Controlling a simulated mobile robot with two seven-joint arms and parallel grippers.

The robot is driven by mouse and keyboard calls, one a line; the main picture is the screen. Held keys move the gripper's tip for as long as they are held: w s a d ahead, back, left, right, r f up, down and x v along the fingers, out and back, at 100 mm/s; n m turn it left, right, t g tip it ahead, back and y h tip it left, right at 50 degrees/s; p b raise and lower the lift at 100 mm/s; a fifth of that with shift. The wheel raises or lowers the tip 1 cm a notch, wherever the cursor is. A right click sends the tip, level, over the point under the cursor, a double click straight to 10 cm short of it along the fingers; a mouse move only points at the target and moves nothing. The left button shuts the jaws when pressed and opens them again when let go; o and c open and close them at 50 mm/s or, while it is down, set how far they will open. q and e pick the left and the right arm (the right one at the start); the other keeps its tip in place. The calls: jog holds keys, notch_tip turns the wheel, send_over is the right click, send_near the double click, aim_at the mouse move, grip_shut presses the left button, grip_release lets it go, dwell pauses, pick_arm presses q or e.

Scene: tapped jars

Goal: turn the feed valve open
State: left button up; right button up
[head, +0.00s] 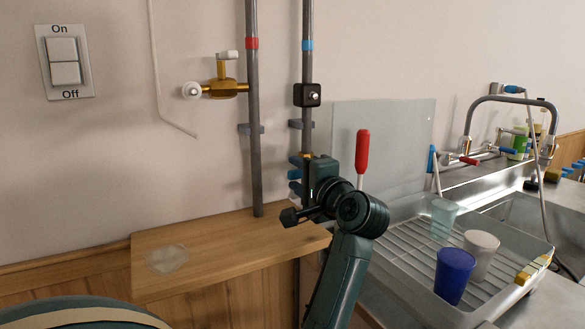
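A grey pipe with a blue band (307,46) runs down the wall. A brass valve (228,88) with a white round knob (191,90) sits on the red-banded pipe (254,120). My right gripper is out of view.
A wooden ledge (215,245) holds a small clear flat item (167,259). To the right are a drying rack (408,300) with a blue cup (454,276) and other cups, a red-handled tool (362,151) and a faucet (510,98). A switch (64,61) is on the wall.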

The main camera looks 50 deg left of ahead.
pick_arm(q)
jog(key=shift+x, duration=1.35)
jog(key=shift+c, duration=0.3)
grip_shut()
